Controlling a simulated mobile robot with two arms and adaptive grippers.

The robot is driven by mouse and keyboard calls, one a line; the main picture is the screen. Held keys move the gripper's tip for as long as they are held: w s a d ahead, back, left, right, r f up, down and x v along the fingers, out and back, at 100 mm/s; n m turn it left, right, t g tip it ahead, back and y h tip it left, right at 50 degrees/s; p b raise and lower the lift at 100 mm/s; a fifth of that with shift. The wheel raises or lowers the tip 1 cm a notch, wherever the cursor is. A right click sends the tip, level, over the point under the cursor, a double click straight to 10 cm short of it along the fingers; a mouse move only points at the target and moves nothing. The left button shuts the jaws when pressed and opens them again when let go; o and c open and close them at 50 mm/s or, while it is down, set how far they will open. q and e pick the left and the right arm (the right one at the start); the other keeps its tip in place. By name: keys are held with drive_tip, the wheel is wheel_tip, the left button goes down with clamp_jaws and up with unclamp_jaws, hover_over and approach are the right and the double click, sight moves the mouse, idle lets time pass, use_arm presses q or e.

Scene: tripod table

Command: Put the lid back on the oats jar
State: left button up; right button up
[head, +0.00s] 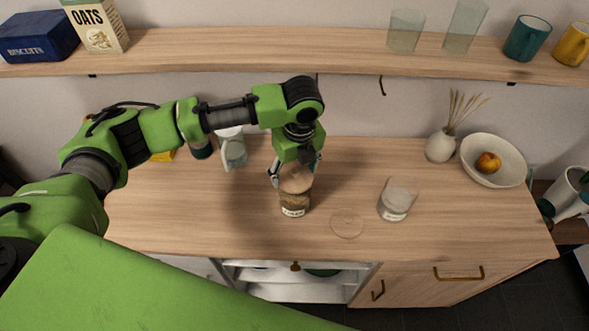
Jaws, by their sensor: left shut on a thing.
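A clear jar (295,203) with brown contents and a pale label stands upright on the wooden counter, left of the middle. My left gripper (296,170) points down over it, shut on a round tan lid (296,182) at the jar's mouth. I cannot tell whether the lid is seated or held just above the rim. The gripper hides part of the lid's far side. A second clear jar (396,202) with white contents stands open to the right. A thin, round, tan disc (347,223) lies flat between the jars. My right gripper is not in view.
A pale bottle or jug (233,152) stands behind my arm. A vase with dried stems (440,147) and a fruit bowl (493,160) are at the back right. An overhead shelf (250,45) holds an oats box (96,27), glasses and mugs. The front right counter is clear.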

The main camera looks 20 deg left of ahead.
use_arm(q)
drive_tip(key=shift+f+p, duration=0.15)
drive_tip(key=shift+p, duration=0.75)
idle(0.9)
idle(0.4)
drive_tip(key=o, duration=1.7)
drive_tip(key=shift+c, duration=0.2)
wheel_tip(320, 180, up, 3)
drive_tip(key=p, duration=0.3)
drive_tip(key=shift+f, duration=0.15)
drive_tip(key=shift+r, duration=2.15)
